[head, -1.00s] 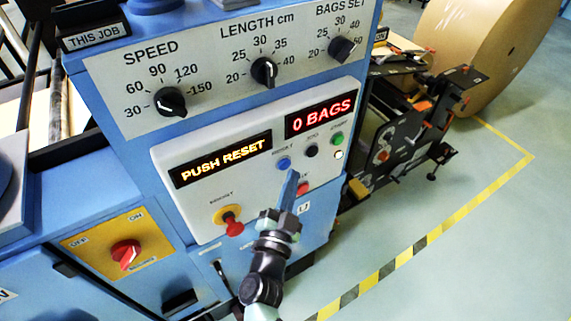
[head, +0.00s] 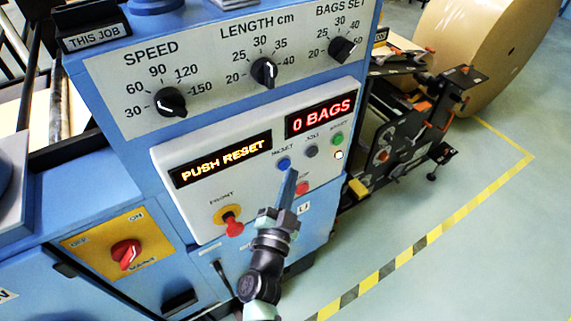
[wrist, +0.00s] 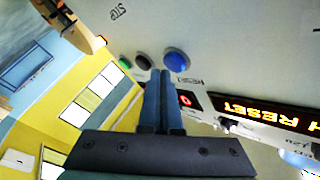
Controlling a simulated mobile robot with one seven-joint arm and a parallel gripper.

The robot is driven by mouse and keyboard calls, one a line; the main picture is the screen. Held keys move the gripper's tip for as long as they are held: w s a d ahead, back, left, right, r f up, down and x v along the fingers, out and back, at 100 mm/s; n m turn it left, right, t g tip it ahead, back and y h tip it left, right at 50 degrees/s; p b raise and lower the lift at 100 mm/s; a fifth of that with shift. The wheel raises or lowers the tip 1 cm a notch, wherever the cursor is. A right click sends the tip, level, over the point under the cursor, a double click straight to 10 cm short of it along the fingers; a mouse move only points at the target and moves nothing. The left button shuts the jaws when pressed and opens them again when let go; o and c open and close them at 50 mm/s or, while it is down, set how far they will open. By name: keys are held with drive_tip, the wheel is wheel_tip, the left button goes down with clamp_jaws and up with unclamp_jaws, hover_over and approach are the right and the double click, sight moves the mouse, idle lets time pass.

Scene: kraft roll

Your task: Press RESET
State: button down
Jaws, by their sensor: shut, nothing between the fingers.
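The blue RESET button (head: 284,164) is on the sloped white panel (head: 190,221), below the red "0 BAGS" display. My gripper (head: 290,174) is shut and empty, its narrow fingertips just below the button in the head view. In the wrist view the blue button (wrist: 177,61) is just beyond and slightly right of the shut fingertips (wrist: 160,75). A small gap shows in the picture, but I cannot tell how far off the panel the tips are. The amber display (head: 219,160) reads "PUSH RESET".
A grey JOG button (head: 311,151), green START button (head: 337,139) and lit white lamp (head: 338,155) are right of RESET. A red button (head: 302,188) is close right of my fingers. A red mushroom knob (head: 233,227) sits lower left. Dials (head: 264,72) are above.

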drive_tip(key=shift+w+a, duration=0.4)
drive_tip(key=shift+w, duration=0.1)
idle(0.8)
drive_tip(key=shift+s+d, duration=0.5)
drive_tip(key=shift+s, duration=0.2)
drive_tip(key=s+d, duration=0.1)
drive_tip(key=s, duration=0.1)
drive_tip(key=s+d, duration=0.2)
idle(0.6)
drive_tip(key=shift+r, duration=0.1)
idle(0.6)
